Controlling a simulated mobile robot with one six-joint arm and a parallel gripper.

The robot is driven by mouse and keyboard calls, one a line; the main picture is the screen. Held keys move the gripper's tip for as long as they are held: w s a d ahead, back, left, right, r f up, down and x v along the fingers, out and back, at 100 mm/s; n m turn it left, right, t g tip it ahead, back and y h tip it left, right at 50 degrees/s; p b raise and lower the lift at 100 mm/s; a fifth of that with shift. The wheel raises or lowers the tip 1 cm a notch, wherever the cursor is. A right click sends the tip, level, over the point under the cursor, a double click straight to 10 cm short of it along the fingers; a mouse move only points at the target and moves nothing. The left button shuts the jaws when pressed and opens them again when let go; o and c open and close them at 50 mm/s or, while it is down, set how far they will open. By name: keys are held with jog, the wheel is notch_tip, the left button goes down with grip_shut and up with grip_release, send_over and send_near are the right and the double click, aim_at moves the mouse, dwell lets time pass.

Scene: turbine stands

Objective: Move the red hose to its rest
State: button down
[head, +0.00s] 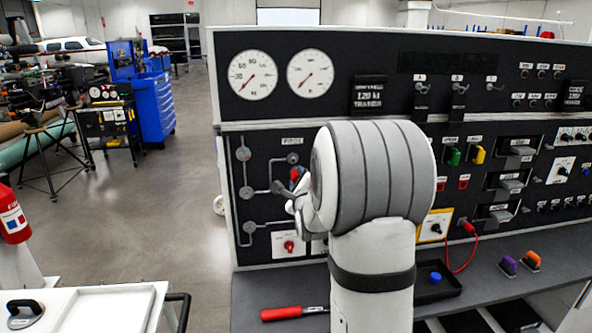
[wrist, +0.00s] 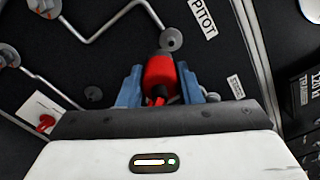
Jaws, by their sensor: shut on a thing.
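My gripper (head: 297,182) is in front of the pitot section at the left of the black panel, mostly hidden behind my own arm in the head view. In the wrist view its two blue fingers (wrist: 159,82) are shut on the red end of the red hose (wrist: 159,70). A grey round port (wrist: 171,39) lies just beyond the red end; I cannot tell whether they touch. The red end also shows as a small patch in the head view (head: 295,175). The hose's rest cannot be made out for sure.
A red lead (head: 471,255) hangs from the panel at right. A black tray (head: 445,288) with a blue cap (head: 435,278), purple and orange knobs (head: 507,265), and a red-handled tool (head: 281,313) are on the bench. Floor at left is open.

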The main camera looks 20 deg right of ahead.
notch_tip(320, 180, down, 15)
jog(key=s+b, duration=0.2)
jog(key=b, duration=0.2)
jog(key=x, duration=0.4)
jog(key=shift+w+a+f, duration=0.1)
jog(key=shift+a+f, duration=0.15)
jog(key=shift+a, duration=0.05)
jog(key=shift+w+d+b, duration=0.15)
jog(key=shift+w+b, duration=0.3)
jog(key=shift+b, duration=1.15)
jog(key=shift+w+d+b, duration=0.1)
jog(key=shift+w+b, duration=0.25)
jog(key=shift+b, duration=0.35)
dwell(0.4)
jog(key=shift+w+r+b, duration=0.1)
jog(key=shift+w+b, duration=0.1)
jog(key=shift+b, duration=0.15)
